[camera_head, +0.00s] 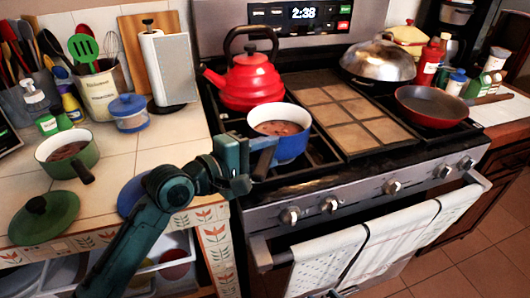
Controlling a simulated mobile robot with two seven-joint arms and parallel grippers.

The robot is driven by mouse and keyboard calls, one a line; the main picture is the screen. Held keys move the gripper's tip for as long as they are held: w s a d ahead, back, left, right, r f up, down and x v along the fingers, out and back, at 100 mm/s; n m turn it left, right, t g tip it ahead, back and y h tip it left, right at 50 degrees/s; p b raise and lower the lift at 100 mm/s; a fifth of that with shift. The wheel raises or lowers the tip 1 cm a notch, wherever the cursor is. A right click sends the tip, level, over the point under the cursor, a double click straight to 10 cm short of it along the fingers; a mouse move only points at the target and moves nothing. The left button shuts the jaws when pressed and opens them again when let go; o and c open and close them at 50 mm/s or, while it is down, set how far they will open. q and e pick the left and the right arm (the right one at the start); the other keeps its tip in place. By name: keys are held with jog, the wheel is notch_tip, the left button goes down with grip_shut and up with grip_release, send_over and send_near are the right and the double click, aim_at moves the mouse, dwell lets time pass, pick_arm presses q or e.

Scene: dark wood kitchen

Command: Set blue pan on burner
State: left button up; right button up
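The blue pan (291,147), white inside with reddish-brown food in it, is upright over the front left burner of the stove. Its dark handle (263,162) points toward the front left. My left gripper (250,160) is at this handle, and its fingers appear closed around it. The gripper hides part of the handle. The burner under the pan is mostly hidden, so I cannot tell if the pan rests on the grate or is slightly above it. My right gripper is not in view.
A red kettle (246,82) stands close behind the pan. A tiled griddle (340,112) fills the stove's middle. A red pan (431,105) and a domed steel lid (378,62) are at right. A green pot (68,153) and green lid (44,217) sit on the left counter.

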pick_arm(q)
jog(key=shift+r, duration=0.1)
jog(key=shift+s+a, duration=0.1)
jog(key=shift+a, duration=0.05)
jog(key=v, duration=1.2)
jog(key=s+a+f+m+y, duration=0.1)
jog(key=s+f+m, duration=0.3)
jog(key=f, duration=0.4)
jog(key=s+a+f+m+t+y, duration=0.1)
jog(key=s+f+m+y, duration=0.2)
jog(key=f, duration=0.5)
jog(key=s+a+f+m+y, duration=0.1)
jog(key=s+f+m+y, duration=0.3)
jog(key=f, duration=0.5)
jog(key=shift+s+m, duration=0.3)
jog(key=shift+s, duration=0.15)
jog(key=shift+s+f, duration=0.1)
